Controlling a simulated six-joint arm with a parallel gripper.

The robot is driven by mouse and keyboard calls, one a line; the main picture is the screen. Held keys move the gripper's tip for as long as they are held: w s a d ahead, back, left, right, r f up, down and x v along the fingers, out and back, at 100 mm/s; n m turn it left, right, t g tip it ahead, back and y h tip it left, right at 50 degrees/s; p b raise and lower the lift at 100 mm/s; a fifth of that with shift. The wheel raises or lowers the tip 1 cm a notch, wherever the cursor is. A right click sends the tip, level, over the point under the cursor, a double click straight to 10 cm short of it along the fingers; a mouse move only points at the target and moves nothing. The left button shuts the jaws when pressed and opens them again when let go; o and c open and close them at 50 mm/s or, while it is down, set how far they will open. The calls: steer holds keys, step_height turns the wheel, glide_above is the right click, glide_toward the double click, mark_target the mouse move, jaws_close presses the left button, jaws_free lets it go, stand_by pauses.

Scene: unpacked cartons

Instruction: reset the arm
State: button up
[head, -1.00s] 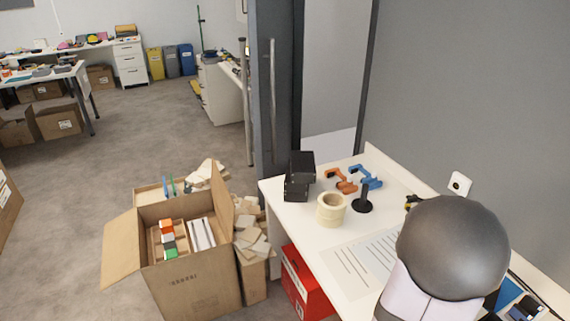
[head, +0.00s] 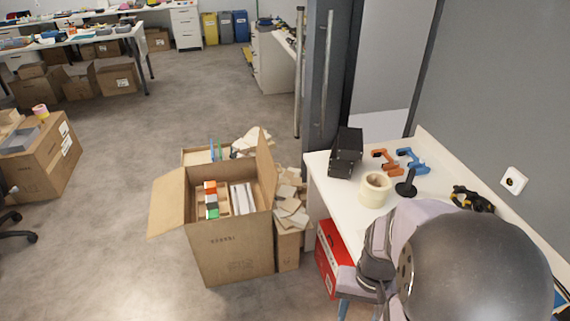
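My arm shows at the lower right of the head view, with a large dark grey rounded joint in front. A pale link and a dark joint extend to its left, over the front of the white table (head: 329,186). A pale part with blue below it (head: 345,304), at the bottom edge, looks like the end of my arm with my gripper. It is small and partly hidden, so I cannot tell its fingers or whether it holds anything.
An open carton (head: 233,250) with coloured blocks stands on the floor left of the table. A red box (head: 330,262) sits under the table. A tape roll (head: 375,189), black device (head: 346,152) and orange and blue clamps stand on top.

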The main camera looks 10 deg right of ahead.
steer(key=w+a+r+n, duration=0.1)
steer(key=a+n, duration=0.1)
steer(key=a, duration=0.2)
steer(key=w+a+r+n, duration=0.1)
steer(key=w+a+n, duration=0.1)
steer(key=a, duration=0.3)
steer(key=shift+w+a+r+n+t, duration=0.3)
steer(key=shift+n+t, duration=0.1)
steer(key=shift+n, duration=0.3)
step_height(320, 180, down, 45)
steer(key=b, duration=4.4)
steer(key=shift+f+b, duration=0.15)
steer(key=shift+b, duration=0.25)
